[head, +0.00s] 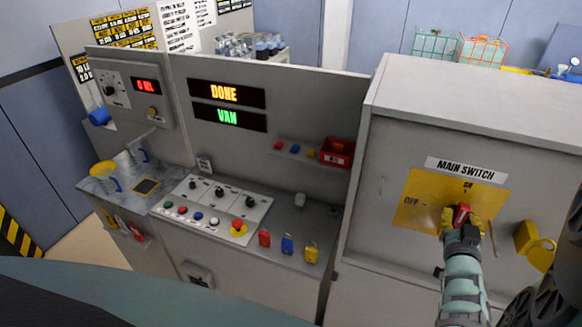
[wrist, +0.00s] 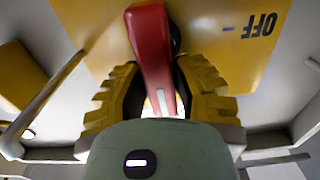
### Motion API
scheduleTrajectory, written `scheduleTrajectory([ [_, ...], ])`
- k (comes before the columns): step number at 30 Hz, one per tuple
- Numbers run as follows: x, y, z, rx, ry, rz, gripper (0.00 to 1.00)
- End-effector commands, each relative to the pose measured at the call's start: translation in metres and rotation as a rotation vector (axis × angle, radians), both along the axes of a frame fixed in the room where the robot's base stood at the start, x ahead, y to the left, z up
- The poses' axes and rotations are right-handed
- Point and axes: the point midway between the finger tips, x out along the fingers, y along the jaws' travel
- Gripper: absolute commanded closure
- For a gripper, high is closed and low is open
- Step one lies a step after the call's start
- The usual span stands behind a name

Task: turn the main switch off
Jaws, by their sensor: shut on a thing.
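The main switch is on the grey cabinet at the right, under a "MAIN SWITCH" label (head: 466,170). Its yellow plate (head: 420,205) has ON at the top and OFF at the left. The red handle (head: 462,213) runs roughly up and down, across the OFF direction; my gripper partly hides it. My gripper (head: 459,224) is shut on the handle at the plate. In the wrist view the red handle (wrist: 149,45) lies between the yellow ridged fingers of my gripper (wrist: 158,95). The OFF mark (wrist: 259,25) shows upside down to its right.
A yellow padlock-like part (head: 535,245) and a thin rod (head: 493,240) stick out right of the switch. The control desk (head: 210,208) with buttons and coloured padlocks (head: 287,244) is at the left. Lit signs read DONE (head: 224,93) and VAN (head: 227,117).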

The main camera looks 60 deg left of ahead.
Motion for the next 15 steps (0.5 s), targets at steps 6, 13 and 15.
scheduleTrajectory([
  [6, 0.0001, 0.0002, -0.0003, -0.001, -0.001, 0.0, 1.0],
  [13, -0.0007, 0.0016, -0.0023, -0.036, -0.023, 0.002, 1.0],
  [15, -0.0012, 0.0021, -0.0037, -0.064, -0.04, 0.002, 1.0],
])
